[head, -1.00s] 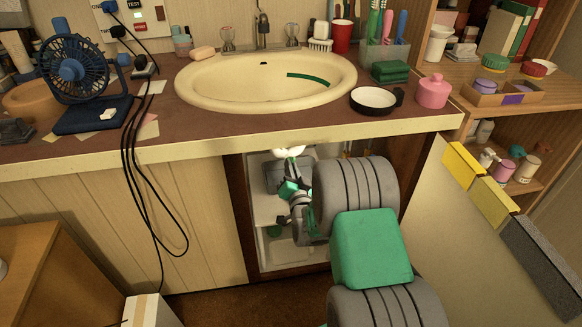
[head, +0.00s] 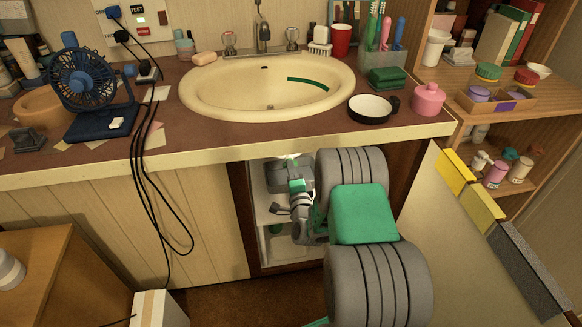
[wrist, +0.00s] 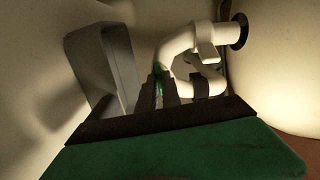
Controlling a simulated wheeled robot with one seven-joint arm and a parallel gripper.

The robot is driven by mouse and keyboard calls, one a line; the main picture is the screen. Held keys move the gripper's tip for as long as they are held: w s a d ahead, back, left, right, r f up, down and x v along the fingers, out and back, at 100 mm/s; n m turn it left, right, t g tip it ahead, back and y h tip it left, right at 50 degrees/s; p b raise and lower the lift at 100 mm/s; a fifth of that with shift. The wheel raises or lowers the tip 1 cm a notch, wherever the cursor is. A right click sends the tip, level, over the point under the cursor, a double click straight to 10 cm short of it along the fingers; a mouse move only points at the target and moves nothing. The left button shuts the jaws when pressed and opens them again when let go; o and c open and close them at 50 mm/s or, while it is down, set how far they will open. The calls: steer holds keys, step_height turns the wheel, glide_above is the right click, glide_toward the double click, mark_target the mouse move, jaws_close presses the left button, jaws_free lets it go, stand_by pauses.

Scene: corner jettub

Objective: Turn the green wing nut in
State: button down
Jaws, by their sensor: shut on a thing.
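The green wing nut (wrist: 158,70) shows in the wrist view as a small bright green piece between my fingertips, beside the white bent pipe (wrist: 180,52). Most of it is hidden by the fingers. My gripper (wrist: 160,80) is shut on it, its two dark fingers close together and pointing into the cupboard. In the head view my gripper is inside the open cupboard under the sink, with my arm reaching in from the lower right. The wing nut cannot be made out there.
A grey box-like thing (wrist: 105,65) stands left of my fingers. The pipe curves right to a dark ring (wrist: 238,30) at the wall. The cupboard opening is bounded by the counter edge (head: 130,165) above and an open door (head: 440,230) at right. Black cables (head: 140,190) hang at left.

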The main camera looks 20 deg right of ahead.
steer(key=shift+s+f+m, duration=0.1)
steer(key=shift+f+m, duration=0.05)
steer(key=shift+m, duration=0.45)
steer(key=shift+f, duration=0.1)
steer(key=c, duration=1.5)
jaws_free()
steer(key=shift+r, duration=0.2)
steer(key=shift+s+a+b, duration=0.25)
steer(key=shift+s+b, duration=0.15)
steer(key=shift+s, duration=0.85)
steer(key=shift+s+a+b, duration=0.3)
steer(key=shift+s+b, duration=0.05)
steer(key=shift+s, duration=0.95)
steer(key=shift+s+a+b, duration=0.25)
steer(key=shift+s+b, duration=0.15)
steer(key=shift+s, duration=0.85)
